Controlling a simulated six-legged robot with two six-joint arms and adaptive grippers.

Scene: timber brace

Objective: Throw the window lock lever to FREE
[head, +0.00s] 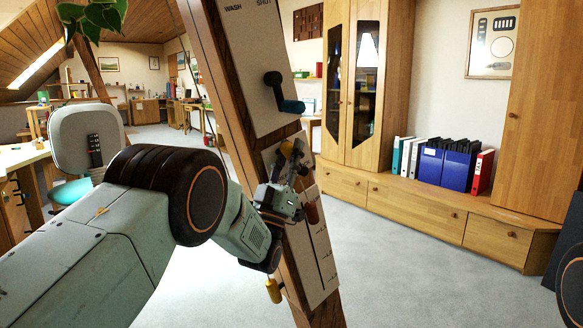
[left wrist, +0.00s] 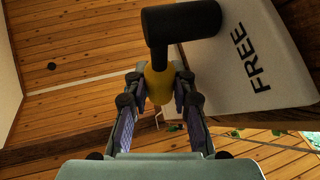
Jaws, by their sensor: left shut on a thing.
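The window lock lever has a black arm with a yellow grip (left wrist: 158,84), and a black cylinder (left wrist: 182,22) at the arm's other end. It is mounted on a pale plate (left wrist: 262,55) marked FREE. My left gripper (left wrist: 158,92) is shut on the yellow grip, one finger on each side. In the head view, my left gripper (head: 292,165) is at a small plate on the timber brace (head: 222,85), with a bit of yellow (head: 287,149) showing at its fingers. The gripper hides most of this plate and lever. My right gripper is out of view.
Cabinets (head: 420,205) stand right; grey floor is open between.

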